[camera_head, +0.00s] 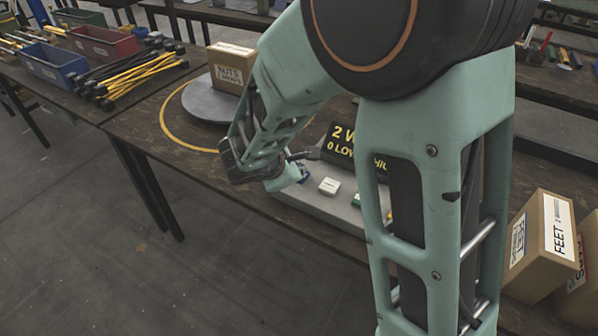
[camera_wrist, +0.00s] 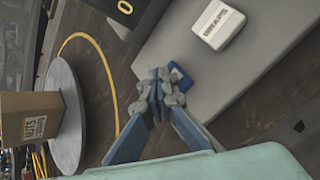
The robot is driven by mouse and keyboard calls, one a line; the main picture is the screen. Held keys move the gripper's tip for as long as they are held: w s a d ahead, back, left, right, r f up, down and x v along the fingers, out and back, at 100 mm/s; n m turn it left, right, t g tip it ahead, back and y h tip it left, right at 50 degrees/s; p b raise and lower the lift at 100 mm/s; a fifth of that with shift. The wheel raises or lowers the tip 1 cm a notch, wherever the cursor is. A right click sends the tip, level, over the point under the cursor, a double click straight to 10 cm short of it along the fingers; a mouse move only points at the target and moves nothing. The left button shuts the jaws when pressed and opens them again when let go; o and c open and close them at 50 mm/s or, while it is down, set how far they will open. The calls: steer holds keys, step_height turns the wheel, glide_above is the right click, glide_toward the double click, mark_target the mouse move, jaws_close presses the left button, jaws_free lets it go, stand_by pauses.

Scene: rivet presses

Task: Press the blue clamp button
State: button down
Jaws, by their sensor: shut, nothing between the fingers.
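The blue button (camera_wrist: 179,77) sits on the grey panel (camera_wrist: 225,75) in the wrist view, partly hidden behind my fingertips. A small bit of blue (camera_head: 303,172) shows beside my wrist in the head view. My gripper (camera_wrist: 166,90) is shut and empty, its fingertips over the left side of the blue button. I cannot tell whether they touch it. A white button (camera_wrist: 218,24) lies farther up the panel. It also shows in the head view (camera_head: 329,186), with a green button (camera_head: 356,201) to its right.
A black sign with yellow text (camera_head: 343,146) stands behind the buttons. A cardboard box (camera_head: 231,67) rests on a round grey plate (camera_head: 206,103) at the left. Boxes (camera_head: 541,243) stand at the right. My arm hides much of the panel in the head view.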

steer(key=shift+r+p, duration=0.6)
steer(key=shift+r, duration=0.3)
steer(key=shift+r, duration=0.1)
step_height(320, 180, up, 5)
steer(key=p, duration=0.4)
stand_by(0.5)
